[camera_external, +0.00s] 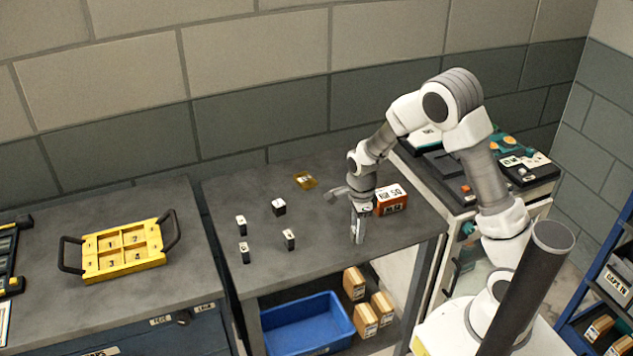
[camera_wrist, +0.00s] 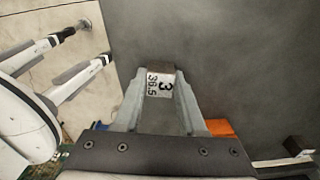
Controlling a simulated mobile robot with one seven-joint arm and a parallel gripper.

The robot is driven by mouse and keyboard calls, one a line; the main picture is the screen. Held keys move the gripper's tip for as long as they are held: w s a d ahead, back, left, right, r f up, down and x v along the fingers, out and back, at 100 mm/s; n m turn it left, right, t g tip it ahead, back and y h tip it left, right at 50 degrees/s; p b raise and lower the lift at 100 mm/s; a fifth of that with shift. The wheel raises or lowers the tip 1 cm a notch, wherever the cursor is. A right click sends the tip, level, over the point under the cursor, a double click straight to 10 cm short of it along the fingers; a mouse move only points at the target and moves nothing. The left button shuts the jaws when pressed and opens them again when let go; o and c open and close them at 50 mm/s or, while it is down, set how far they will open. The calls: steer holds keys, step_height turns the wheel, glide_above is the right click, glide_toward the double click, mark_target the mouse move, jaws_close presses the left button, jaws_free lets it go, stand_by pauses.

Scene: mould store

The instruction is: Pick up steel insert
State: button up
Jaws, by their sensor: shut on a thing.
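A small dark block, a steel insert (camera_wrist: 160,84) with a white label reading "3" and "36.5", sits between the fingertips in the wrist view. My gripper (camera_wrist: 158,92) is shut on it, one finger on each side. In the external view my gripper (camera_external: 358,232) points down over the right part of the grey bench, just left of the orange box. The held insert is hard to make out there, and I cannot tell whether it touches the bench. Several similar dark blocks with white labels, such as this one (camera_external: 289,239), stand upright to the left.
The orange box (camera_external: 391,200) stands close to my gripper on the grey bench (camera_external: 325,240). A small yellow piece (camera_external: 305,180) lies near the back. A yellow tray (camera_external: 125,278) with black handles is on the left bench. A blue bin (camera_external: 308,325) sits below.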

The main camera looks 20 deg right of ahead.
jaws_close()
steer(key=shift+r, duration=0.1)
